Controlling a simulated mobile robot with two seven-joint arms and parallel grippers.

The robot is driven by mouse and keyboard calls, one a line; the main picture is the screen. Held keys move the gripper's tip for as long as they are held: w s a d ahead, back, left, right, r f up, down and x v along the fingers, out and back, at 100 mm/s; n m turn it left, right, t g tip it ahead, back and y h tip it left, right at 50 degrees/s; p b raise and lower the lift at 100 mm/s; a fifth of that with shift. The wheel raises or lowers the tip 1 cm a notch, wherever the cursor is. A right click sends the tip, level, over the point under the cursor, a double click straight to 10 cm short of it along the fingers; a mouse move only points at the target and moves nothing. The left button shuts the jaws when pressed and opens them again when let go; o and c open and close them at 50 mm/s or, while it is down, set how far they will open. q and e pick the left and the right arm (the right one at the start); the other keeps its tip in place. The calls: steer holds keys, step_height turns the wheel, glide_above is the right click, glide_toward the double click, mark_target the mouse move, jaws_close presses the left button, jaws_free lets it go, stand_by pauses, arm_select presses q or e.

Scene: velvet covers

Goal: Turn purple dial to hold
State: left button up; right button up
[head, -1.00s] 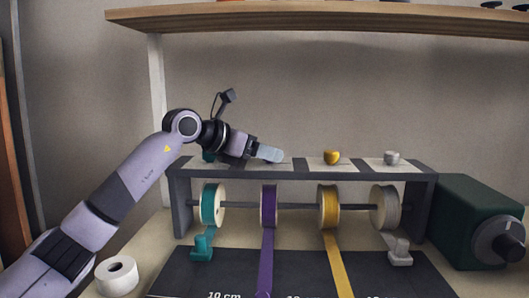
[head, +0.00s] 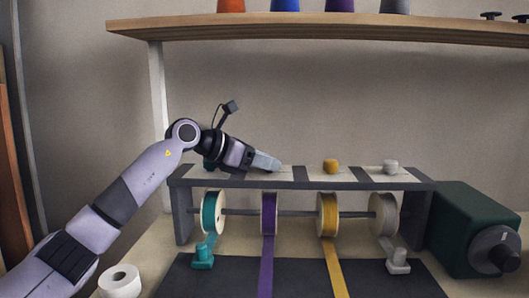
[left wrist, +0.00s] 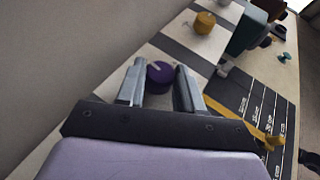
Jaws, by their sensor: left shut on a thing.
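The purple dial (left wrist: 160,76) shows in the left wrist view, round and dark with a pale pointer line on top. It sits on a pale panel of the rack's top bar (head: 318,185). My left gripper (left wrist: 160,88) is shut on it, one finger on each side. In the head view my left gripper (head: 270,164) points right and slightly down at the bar, above the purple ribbon spool (head: 268,214), and hides the dial. No hold mark can be read. My right gripper is not in view.
A yellow dial (head: 331,167) and a grey dial (head: 390,167) stand to the right on the bar; a teal dial is partly hidden behind my left arm. A wooden shelf (head: 330,28) hangs above. A dark green box (head: 470,222) stands right, a white roll (head: 119,281) front left.

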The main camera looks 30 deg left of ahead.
arm_select(q)
steer(key=shift+a+r+m+g+h+p, duration=0.15)
steer(key=shift+m+g+h+p, duration=0.15)
steer(key=shift+h+p, duration=0.15)
steer(key=shift+m+p, duration=0.3)
steer(key=shift+p, duration=0.1)
steer(key=shift+w+m+g+h+p, duration=0.1)
steer(key=shift+m+g+h+p, duration=0.65)
steer(key=shift+p, duration=0.1)
steer(key=shift+f, duration=0.2)
steer(key=o, duration=1)
steer(key=shift+o, duration=0.2)
steer(key=shift+a, duration=0.1)
steer(key=shift+v, duration=3.5)
